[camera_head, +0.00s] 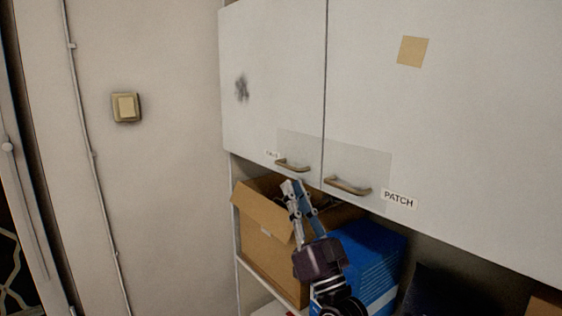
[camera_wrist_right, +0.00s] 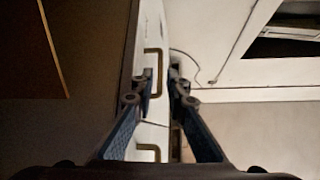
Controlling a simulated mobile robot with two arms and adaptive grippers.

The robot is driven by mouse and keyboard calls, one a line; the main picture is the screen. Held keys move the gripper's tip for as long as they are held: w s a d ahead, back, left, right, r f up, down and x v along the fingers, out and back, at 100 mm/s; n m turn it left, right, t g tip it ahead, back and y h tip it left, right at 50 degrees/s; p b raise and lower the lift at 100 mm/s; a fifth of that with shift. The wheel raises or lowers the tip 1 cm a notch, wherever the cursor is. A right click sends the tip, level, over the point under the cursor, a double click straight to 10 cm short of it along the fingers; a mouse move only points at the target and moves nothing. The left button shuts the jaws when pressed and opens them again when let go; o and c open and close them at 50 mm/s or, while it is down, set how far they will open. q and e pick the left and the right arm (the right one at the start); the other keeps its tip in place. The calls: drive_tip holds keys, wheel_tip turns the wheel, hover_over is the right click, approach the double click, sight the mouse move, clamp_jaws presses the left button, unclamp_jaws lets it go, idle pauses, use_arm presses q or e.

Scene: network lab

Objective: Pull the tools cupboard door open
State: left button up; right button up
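The wall cupboard has a left door (camera_head: 270,75) and a right door (camera_head: 450,110), both white and shut. The right door's label reads PATCH; the left door's small label (camera_head: 272,154) is too blurred to read surely. The left door has a brass bar handle (camera_head: 293,166) at its lower right corner. My right gripper (camera_head: 291,186) is just below this handle in the head view. In the wrist view my right gripper (camera_wrist_right: 161,78) is open, with a brass handle (camera_wrist_right: 153,72) seen between its fingertips; contact cannot be told. My left gripper is not in view.
The right door's handle (camera_head: 347,186) is close by. Below the cupboard stand an open cardboard box (camera_head: 268,250) and a blue box (camera_head: 375,262), near my right arm. A wall with a light switch (camera_head: 126,107) is to the left.

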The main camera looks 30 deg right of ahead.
sight(283, 166)
drive_tip(key=p+x, duration=0.2)
drive_tip(key=x, duration=0.4)
drive_tip(key=shift+w+r, duration=0.1)
drive_tip(key=shift+r, duration=0.1)
drive_tip(key=shift+w+r+p, duration=0.15)
drive_tip(key=shift+w+p, duration=0.15)
drive_tip(key=shift+c, duration=0.4)
clamp_jaws()
